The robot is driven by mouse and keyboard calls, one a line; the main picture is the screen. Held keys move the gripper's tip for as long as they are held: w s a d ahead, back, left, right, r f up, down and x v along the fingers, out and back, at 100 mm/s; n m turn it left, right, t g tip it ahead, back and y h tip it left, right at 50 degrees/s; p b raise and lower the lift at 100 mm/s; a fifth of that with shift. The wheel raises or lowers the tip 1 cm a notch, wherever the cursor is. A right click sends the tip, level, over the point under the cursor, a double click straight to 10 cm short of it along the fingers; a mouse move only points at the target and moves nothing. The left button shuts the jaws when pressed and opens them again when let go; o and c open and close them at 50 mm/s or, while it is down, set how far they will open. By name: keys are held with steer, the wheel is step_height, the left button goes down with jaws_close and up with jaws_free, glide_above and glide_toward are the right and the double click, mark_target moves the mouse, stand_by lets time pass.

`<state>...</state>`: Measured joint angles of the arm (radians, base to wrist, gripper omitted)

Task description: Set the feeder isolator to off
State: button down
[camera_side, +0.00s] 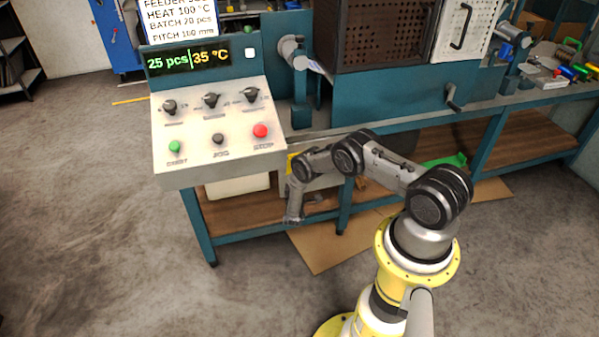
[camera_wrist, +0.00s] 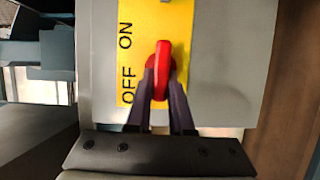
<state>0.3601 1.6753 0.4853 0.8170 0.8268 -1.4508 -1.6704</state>
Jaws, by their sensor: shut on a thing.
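The feeder isolator's yellow plate (camera_wrist: 128,62) fills the middle of the wrist view, marked ON at upper left and OFF at lower left. Its red handle (camera_wrist: 162,58) lies along the picture's vertical, with its lower end beside the OFF mark. My gripper (camera_wrist: 161,80) is shut on the handle, one dark finger on each side. In the side view a yellow patch (camera_side: 292,164), which looks like the plate, shows under the bench behind my wrist. The handle and fingertips cannot be made out there.
Above, the control panel (camera_side: 215,125) has three knobs and several buttons; its display (camera_side: 188,61) reads 25 pcs and 35 °C. The teal bench leg (camera_side: 200,230) stands to the left. A cardboard sheet (camera_side: 330,245) lies on the floor below.

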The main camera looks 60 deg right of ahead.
steer(key=shift+n, duration=0.3)
steer(key=c, duration=0.8)
jaws_free()
steer(key=v, duration=1.4)
steer(key=shift+d+f, duration=0.1)
